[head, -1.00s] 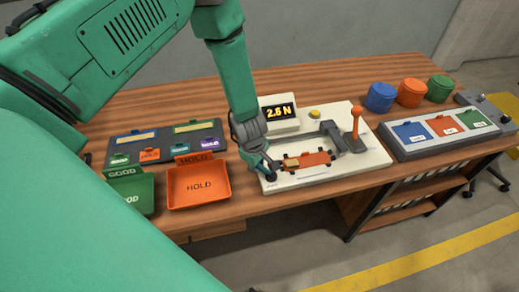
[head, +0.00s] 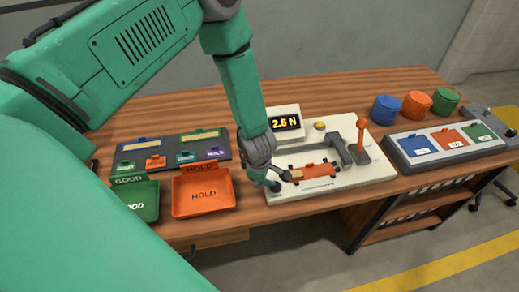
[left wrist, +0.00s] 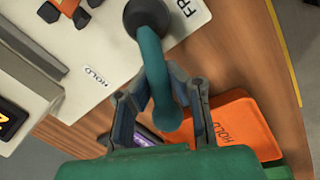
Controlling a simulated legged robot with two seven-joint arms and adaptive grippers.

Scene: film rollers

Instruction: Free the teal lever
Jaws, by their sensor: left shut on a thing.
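The teal lever (left wrist: 157,75) shows in the left wrist view, running from a dark round pivot (left wrist: 147,17) on the cream base plate (left wrist: 115,40) to a rounded knob end. My left gripper (left wrist: 160,112) has its fingers on both sides of the lever near that end and is shut on it. In the head view my left gripper (head: 262,172) is low at the plate's front left corner, and hides part of the lever. Labels reading HOLD and, partly cut off, FR lie on the plate near the pivot. My right gripper is not in view.
An orange part (head: 318,170) lies on the plate beside a grey arm and an upright orange lever (head: 361,138). The display (head: 285,123) reads 2.6 N. An orange HOLD tray (head: 203,195) and a green GOOD tray (head: 136,205) stand left. Round containers stand back right.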

